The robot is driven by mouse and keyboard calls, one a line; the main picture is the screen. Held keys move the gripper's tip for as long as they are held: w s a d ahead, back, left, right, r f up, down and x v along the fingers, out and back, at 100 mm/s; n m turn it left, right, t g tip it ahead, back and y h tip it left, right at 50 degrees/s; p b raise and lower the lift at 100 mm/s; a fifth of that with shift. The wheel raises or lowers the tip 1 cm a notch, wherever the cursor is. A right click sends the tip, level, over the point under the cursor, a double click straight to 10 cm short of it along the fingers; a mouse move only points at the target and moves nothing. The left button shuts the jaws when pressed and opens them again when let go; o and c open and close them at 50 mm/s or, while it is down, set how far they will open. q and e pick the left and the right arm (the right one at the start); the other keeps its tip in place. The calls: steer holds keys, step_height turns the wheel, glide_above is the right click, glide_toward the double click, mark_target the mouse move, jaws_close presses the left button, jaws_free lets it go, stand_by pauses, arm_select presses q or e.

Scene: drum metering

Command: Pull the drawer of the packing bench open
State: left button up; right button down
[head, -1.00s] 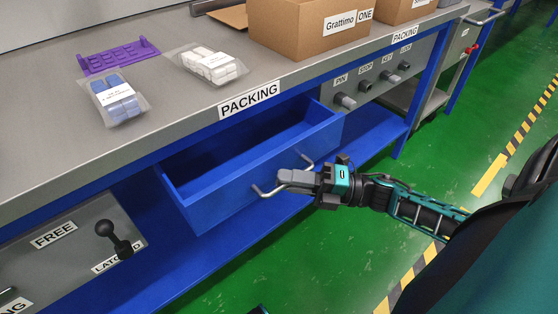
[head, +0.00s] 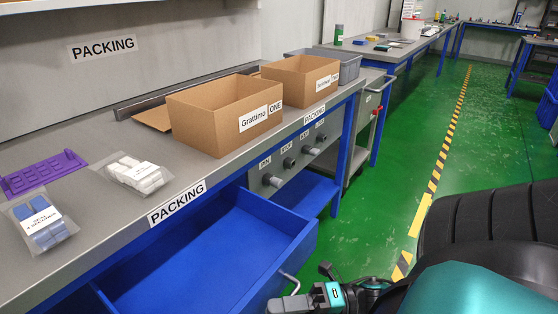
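The blue drawer (head: 267,255) of the packing bench (head: 215,180) stands pulled well out, and its inside looks empty. Its metal handle (head: 290,281) on the front is only partly in view at the bottom edge. My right gripper (head: 287,303) is at the handle, with its grey fingers closed around the bar; the lower part of the handle is cut off by the picture edge. My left gripper is not in view.
On the bench top lie a purple rack (head: 42,174), a bag of blue items (head: 40,222) and a bag of white items (head: 133,173). Two cardboard boxes (head: 195,119) stand behind. A panel with knobs (head: 290,163) is right of the drawer. Green floor (head: 375,215) is free to the right.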

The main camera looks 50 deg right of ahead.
steer(key=c, duration=1.2)
jaws_free()
steer(key=v, duration=1.3)
